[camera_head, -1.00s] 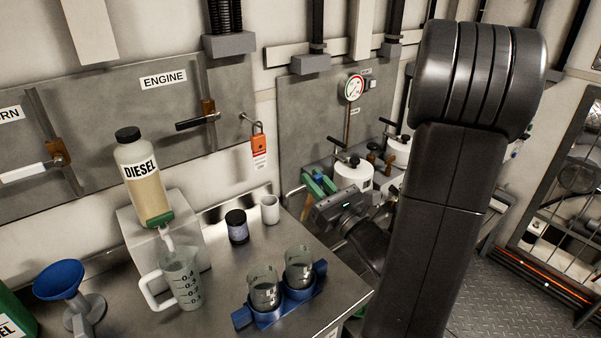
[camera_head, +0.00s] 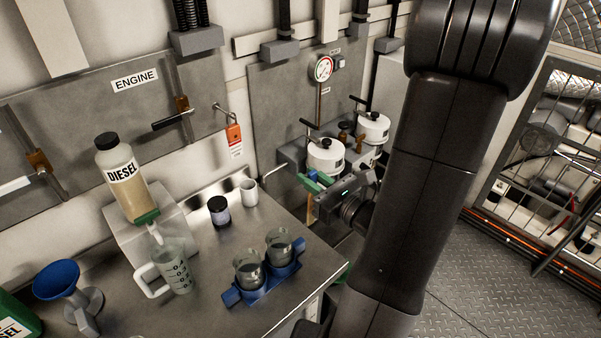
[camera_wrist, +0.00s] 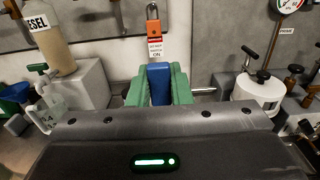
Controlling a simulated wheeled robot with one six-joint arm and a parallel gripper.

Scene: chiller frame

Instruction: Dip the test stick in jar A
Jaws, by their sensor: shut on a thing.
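My gripper (camera_head: 318,183) is right of the bench's back corner, in front of the white canisters. In the wrist view its green fingers (camera_wrist: 158,88) are shut on a blue piece (camera_wrist: 158,80), which I take to be the test stick's grip. The stick's lower part is not clearly seen. Two glass jars (camera_head: 249,270) (camera_head: 279,246) stand in a blue holder (camera_head: 231,298) near the bench's right edge. No letter is readable on them, so I cannot tell which is jar A. My gripper is apart from them, beyond and to their right.
A white cup (camera_head: 249,191) and a small dark-capped pot (camera_head: 219,212) stand behind the jars. A measuring jug (camera_head: 176,270) stands below the diesel bottle (camera_head: 122,172). A blue funnel (camera_head: 56,279) is at left. White canisters (camera_head: 325,156) stand behind my gripper.

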